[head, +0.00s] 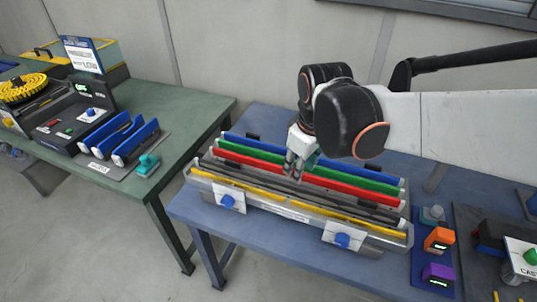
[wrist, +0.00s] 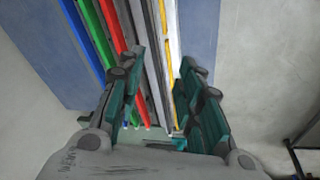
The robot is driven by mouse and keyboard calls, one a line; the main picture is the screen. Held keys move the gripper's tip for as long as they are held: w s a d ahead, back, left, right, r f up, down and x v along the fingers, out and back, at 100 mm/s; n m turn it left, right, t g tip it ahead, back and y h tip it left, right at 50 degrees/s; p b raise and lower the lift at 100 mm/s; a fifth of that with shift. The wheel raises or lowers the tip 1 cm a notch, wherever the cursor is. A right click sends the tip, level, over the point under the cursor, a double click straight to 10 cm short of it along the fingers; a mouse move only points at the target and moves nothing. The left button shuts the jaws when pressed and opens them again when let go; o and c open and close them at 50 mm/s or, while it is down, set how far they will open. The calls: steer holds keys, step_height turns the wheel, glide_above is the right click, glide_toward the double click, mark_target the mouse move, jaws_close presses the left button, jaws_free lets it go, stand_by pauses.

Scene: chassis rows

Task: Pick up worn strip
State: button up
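Long coloured strips lie side by side in a grey fixture (head: 374,243) on the blue table. They are a blue strip (head: 262,144), a green strip (head: 250,155), a red strip (head: 345,188), a dark strip (head: 350,204) and a yellow strip (head: 255,190) nearest the front. I cannot tell from any wear marks which one is worn. My gripper (head: 294,172) is over the middle of the fixture, near the red and dark strips. In the wrist view, its teal fingers (wrist: 162,62) are spread apart with nothing held between them. The yellow strip (wrist: 164,25) and grey rails show between them.
Two white clamps with blue knobs (head: 228,201) (head: 343,240) sit on the fixture's front. Orange (head: 439,239) and purple (head: 438,275) blocks stand at the right. A green table (head: 190,113) with blue holders (head: 133,142) stands at the left, across a gap.

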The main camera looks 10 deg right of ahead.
mark_target(289, 187)
steer(key=w+n+g+p, duration=0.3)
steer(key=w+n+p, duration=0.1)
steer(key=w+p, duration=0.15)
steer(key=f+b, duration=0.5)
steer(key=f, duration=0.9)
steer(key=shift+w, duration=0.2)
steer(key=shift+c, duration=0.5)
jaws_close()
